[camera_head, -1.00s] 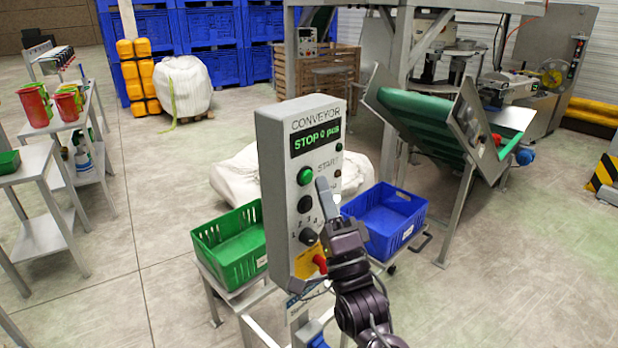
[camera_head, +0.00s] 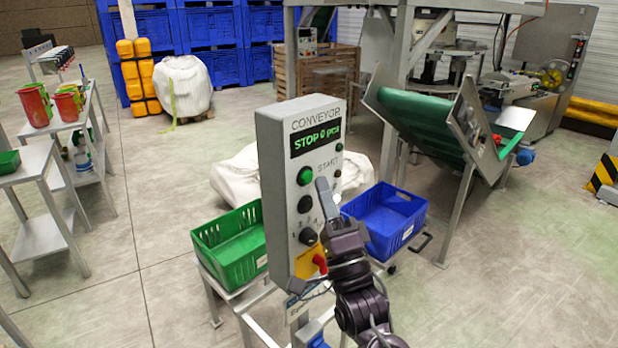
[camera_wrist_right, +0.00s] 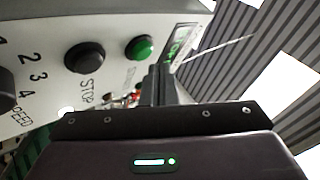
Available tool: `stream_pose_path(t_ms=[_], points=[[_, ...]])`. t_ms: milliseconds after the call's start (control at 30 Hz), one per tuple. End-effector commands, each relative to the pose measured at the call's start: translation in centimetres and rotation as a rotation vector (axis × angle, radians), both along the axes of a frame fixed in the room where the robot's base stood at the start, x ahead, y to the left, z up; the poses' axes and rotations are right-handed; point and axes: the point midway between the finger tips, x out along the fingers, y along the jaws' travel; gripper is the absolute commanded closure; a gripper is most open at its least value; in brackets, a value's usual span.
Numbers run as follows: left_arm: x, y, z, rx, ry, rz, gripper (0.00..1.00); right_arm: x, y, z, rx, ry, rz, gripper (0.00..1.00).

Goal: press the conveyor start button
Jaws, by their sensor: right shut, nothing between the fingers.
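The grey conveyor control box (camera_head: 275,190) stands upright in the middle of the head view. Its display (camera_head: 315,138) reads STOP 0 pcs in green. The green start button (camera_head: 305,176) sits below the display, with a black stop button (camera_head: 305,204) under it. My right gripper (camera_head: 322,184) is shut and empty, its tips just right of the green button in the picture. Whether they touch the panel I cannot tell. In the right wrist view the green button (camera_wrist_right: 140,47) is uncovered, beside the shut fingers (camera_wrist_right: 160,82). My left gripper is not in view.
A green crate (camera_head: 230,245) stands left of the box and a blue crate (camera_head: 385,222) right of it. A conveyor (camera_head: 425,125) stands at the right.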

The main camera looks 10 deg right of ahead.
Motion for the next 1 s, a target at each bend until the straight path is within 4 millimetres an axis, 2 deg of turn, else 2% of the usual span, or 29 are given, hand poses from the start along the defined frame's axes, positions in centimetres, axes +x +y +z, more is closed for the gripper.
stream_pose_path(t_ms=[600,1000], points=[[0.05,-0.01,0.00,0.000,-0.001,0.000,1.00,0.01,0.01,0.00,0.000,0.000,0.000,1.00],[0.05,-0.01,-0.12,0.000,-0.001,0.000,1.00,0.71,0.47,0.03,0.000,0.000,0.000,1.00]])
